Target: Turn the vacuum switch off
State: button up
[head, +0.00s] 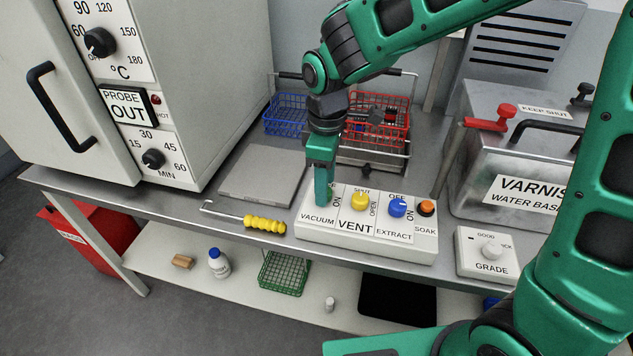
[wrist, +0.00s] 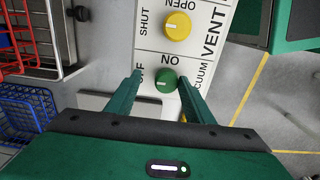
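The white switch panel (head: 366,242) lies at the front of the bench. Its vacuum switch is a round green knob (wrist: 167,79), hidden behind my gripper in the head view. In the wrist view a white mark runs roughly left-right on the knob's left part, toward the partly covered OFF label; ON is printed above it. My gripper (head: 321,202) points down over the vacuum section. In the wrist view my gripper (wrist: 160,78) is open, one finger on each side of the knob. A gap shows on the left; whether the right finger touches is unclear.
Yellow vent knob (head: 360,201), blue extract knob (head: 397,207) and orange soak button (head: 426,208) sit close to the right. A yellow-handled tool (head: 264,224) lies left of the panel. A grey plate (head: 262,175), wire baskets (head: 375,120) and a varnish tank (head: 490,160) stand behind.

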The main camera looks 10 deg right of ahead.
jog(key=shift+s+a, duration=0.1)
jog(key=shift+r, duration=0.45)
notch_tip(320, 180, up, 10)
jog(key=shift+f, duration=0.1)
dwell(0.3)
